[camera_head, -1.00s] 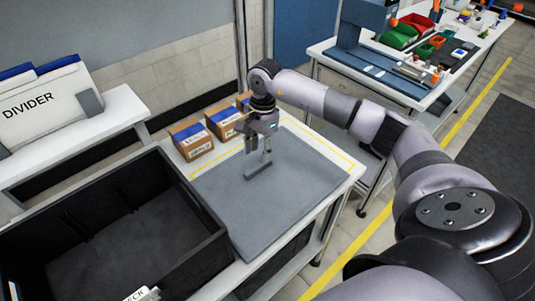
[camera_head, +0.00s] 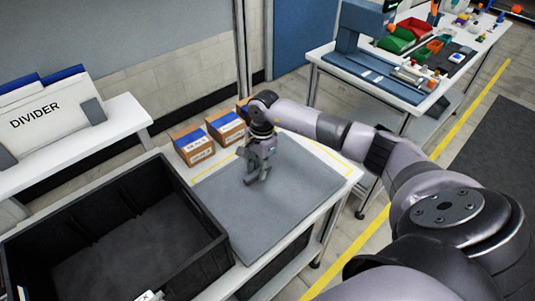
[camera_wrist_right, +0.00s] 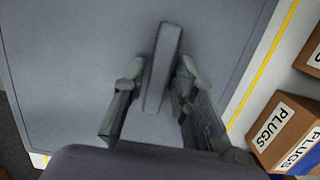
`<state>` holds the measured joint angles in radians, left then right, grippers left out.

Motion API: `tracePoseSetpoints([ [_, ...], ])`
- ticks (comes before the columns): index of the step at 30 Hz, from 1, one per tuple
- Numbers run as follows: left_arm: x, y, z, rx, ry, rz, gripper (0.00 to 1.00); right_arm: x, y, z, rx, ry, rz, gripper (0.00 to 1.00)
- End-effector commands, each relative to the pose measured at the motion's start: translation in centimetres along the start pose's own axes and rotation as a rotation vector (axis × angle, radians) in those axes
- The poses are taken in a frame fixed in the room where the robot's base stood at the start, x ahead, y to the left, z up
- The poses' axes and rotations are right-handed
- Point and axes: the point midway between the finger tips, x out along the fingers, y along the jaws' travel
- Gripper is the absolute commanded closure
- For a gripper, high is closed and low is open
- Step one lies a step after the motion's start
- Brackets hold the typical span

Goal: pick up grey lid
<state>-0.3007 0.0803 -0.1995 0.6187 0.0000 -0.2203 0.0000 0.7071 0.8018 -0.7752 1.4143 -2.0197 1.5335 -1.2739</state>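The grey lid (camera_wrist_right: 163,60) is a narrow grey bar lying on the grey mat (camera_wrist_right: 70,60) in the right wrist view. My right gripper (camera_wrist_right: 162,70) is open, with one finger on each side of the lid and the lid's far end reaching past the fingertips. A small gap seems to show beside the lid. In the head view my right gripper (camera_head: 258,178) is low over the mat (camera_head: 290,205), and it mostly hides the lid there. My left gripper is out of view.
Cardboard boxes (camera_head: 193,146) stand along the mat's back-left edge; a PLUGS box (camera_wrist_right: 285,132) shows at right in the wrist view. A large black crate (camera_head: 205,250) is at the left front. The mat's front part is clear.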

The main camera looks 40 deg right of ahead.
Motion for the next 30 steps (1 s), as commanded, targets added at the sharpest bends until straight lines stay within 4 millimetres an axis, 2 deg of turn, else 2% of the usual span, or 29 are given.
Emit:
tracePoseSetpoints([
  [1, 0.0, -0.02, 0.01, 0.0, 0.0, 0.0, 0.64, -0.03, 0.0, -0.01, 0.0, 0.0, 0.0, 0.8],
  [10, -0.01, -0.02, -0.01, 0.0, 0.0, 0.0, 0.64, -0.05, -0.01, -0.01, 0.0, 0.0, 0.0, 1.0],
  [30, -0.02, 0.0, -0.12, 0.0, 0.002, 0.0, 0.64, -0.14, -0.06, -0.01, 0.0, 0.0, -0.002, 1.0],
])
